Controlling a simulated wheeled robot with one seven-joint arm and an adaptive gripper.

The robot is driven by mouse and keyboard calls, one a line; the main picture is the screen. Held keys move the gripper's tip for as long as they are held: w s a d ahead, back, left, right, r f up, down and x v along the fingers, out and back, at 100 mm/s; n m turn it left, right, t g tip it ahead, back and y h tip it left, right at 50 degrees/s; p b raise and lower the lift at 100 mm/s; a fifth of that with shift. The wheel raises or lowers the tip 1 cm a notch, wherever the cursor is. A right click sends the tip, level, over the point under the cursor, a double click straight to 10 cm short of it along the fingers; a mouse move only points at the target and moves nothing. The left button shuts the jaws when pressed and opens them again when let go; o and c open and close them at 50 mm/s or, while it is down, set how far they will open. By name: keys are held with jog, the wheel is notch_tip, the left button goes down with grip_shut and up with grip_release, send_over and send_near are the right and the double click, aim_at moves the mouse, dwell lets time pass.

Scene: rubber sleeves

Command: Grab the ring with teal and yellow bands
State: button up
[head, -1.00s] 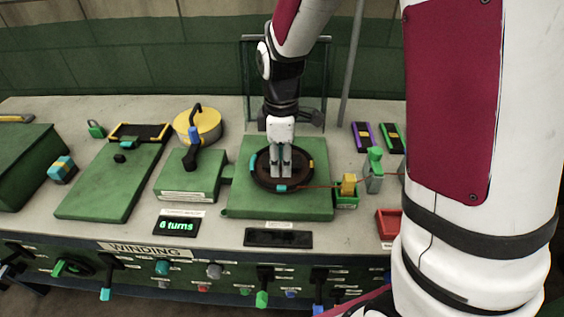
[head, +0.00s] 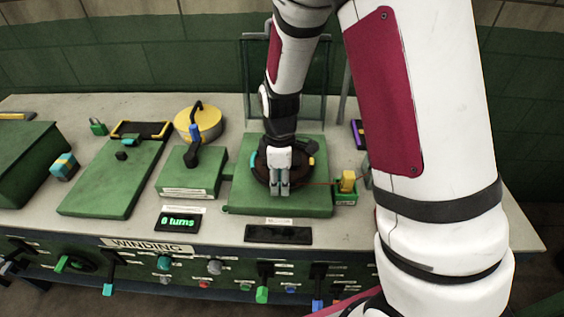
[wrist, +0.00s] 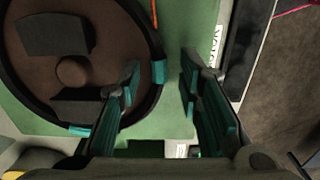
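The dark ring with teal and yellow bands (head: 254,160) lies around a brown disc on a green plate. One teal band and one yellow band show on either side of it in the head view. In the wrist view the ring (wrist: 159,72) fills the left side, with two teal bands in sight. My gripper (head: 280,190) points down at the ring's front edge. In the wrist view my gripper (wrist: 161,66) is open, one finger over the inside of the ring and one outside, with the rim between them. Contact cannot be told. The gripper hides the ring's front part.
The green plate (head: 240,200) bears the ring. A green box with a blue-handled lever (head: 193,145) stands left of it. A small green tray with a yellow block (head: 347,181) stands right, with an orange-red line near it. A tall frame (head: 247,90) rises behind.

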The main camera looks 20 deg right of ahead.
grip_shut()
jog(key=shift+r, duration=0.1)
